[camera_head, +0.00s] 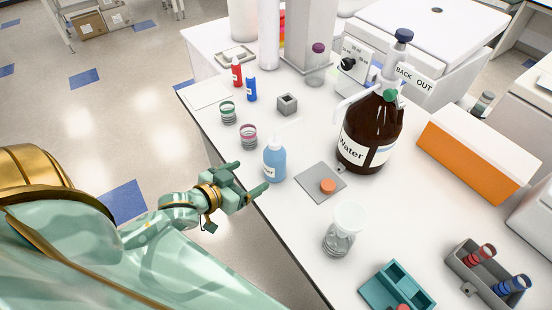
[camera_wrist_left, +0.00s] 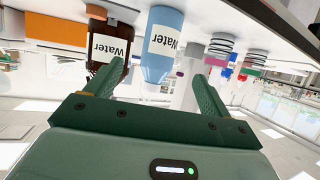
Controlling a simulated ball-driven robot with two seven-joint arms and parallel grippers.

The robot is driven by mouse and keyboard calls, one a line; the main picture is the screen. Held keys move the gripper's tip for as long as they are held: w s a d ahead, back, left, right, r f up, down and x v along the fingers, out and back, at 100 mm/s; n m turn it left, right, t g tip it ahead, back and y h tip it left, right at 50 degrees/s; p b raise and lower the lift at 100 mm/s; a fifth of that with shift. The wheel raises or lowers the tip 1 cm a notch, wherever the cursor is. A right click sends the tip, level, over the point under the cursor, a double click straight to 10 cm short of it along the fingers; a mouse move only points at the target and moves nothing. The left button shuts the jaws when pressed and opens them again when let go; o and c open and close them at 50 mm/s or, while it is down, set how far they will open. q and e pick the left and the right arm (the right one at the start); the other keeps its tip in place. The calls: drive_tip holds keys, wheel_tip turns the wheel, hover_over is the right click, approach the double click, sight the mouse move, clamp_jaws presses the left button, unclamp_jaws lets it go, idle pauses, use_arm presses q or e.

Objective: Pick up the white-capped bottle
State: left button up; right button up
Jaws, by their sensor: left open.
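A light blue squeeze bottle with a white cap and spout (camera_head: 274,162) stands upright near the table's left edge. Its label reads Water. In the left wrist view, which is upside down, the blue bottle (camera_wrist_left: 165,42) shows ahead, between the two fingers of the gripper (camera_wrist_left: 160,72). My right gripper is out of view.
A big brown Water bottle (camera_head: 368,135) stands behind a grey plate with an orange-topped item (camera_head: 328,186). Two ringed jars (camera_head: 248,137) stand left of the blue bottle. A teal rack (camera_head: 385,288) and grey tube rack (camera_head: 470,270) sit at front right.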

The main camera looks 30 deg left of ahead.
sight(267, 166)
use_arm(q)
drive_tip(key=b+x, duration=0.1)
drive_tip(key=x, duration=0.6)
drive_tip(key=shift+a, duration=0.1)
drive_tip(key=b+x, duration=0.1)
drive_tip(key=x, duration=0.4)
drive_tip(key=shift+w, duration=0.25)
drive_tip(key=shift+s, duration=0.1)
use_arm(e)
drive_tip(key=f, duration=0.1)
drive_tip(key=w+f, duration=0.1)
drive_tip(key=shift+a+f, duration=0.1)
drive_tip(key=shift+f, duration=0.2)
use_arm(q)
drive_tip(key=shift+r, duration=0.1)
drive_tip(key=c, duration=0.8)
